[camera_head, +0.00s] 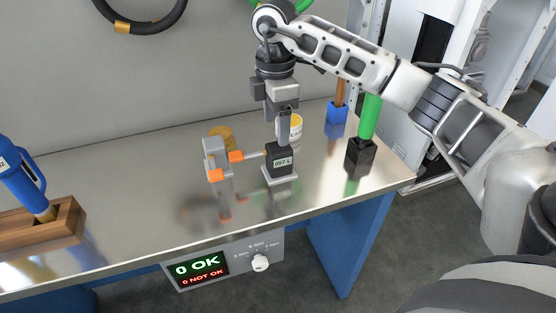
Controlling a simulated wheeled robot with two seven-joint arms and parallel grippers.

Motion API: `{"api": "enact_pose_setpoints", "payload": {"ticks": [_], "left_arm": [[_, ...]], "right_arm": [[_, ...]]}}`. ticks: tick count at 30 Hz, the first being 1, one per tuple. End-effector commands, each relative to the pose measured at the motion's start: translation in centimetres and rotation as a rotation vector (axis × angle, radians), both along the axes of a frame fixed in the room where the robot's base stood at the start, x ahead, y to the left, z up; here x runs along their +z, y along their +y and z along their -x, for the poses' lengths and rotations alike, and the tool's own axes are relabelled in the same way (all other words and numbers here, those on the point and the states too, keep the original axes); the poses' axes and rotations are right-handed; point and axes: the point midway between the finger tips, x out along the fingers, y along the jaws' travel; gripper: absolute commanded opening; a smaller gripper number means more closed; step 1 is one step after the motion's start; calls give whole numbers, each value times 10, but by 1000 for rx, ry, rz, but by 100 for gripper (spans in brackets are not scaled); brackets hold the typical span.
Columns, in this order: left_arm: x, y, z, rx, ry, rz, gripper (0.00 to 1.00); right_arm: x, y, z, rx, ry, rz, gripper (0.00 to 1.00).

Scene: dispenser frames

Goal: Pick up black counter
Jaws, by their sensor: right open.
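The black counter (279,160) is a small dark box with a light display reading about "057 L". It stands on a pale base on the metal table, right of centre. My right gripper (282,129) is open and points down from above, its fingers at the top of the counter. I cannot tell whether the fingers touch it or straddle it. My left gripper is not in view.
A grey fitting with orange ends (215,160) stands close left of the counter. A yellow-white cup (295,127) is behind it. A black holder (360,157) with a green handle stands to the right, a blue holder (337,113) behind. A wooden holder (45,228) is far left.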

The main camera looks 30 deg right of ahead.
Motion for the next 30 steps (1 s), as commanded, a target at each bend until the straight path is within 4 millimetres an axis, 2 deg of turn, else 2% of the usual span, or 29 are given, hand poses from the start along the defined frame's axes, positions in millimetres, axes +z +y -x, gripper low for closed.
{"api": "enact_pose_setpoints", "payload": {"ticks": [3,11,18,21,28,30], "left_arm": [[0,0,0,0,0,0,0],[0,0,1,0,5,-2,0],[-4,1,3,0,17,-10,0],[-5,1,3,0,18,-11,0],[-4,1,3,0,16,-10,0],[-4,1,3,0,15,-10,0]], "right_arm": [[-18,0,1,1,3,0,67],[-37,-1,3,2,2,0,67],[-72,-3,9,2,2,0,67],[-78,-3,8,2,1,-1,67],[-79,-3,8,3,0,-2,67],[-79,-3,8,3,0,-2,48]]}}
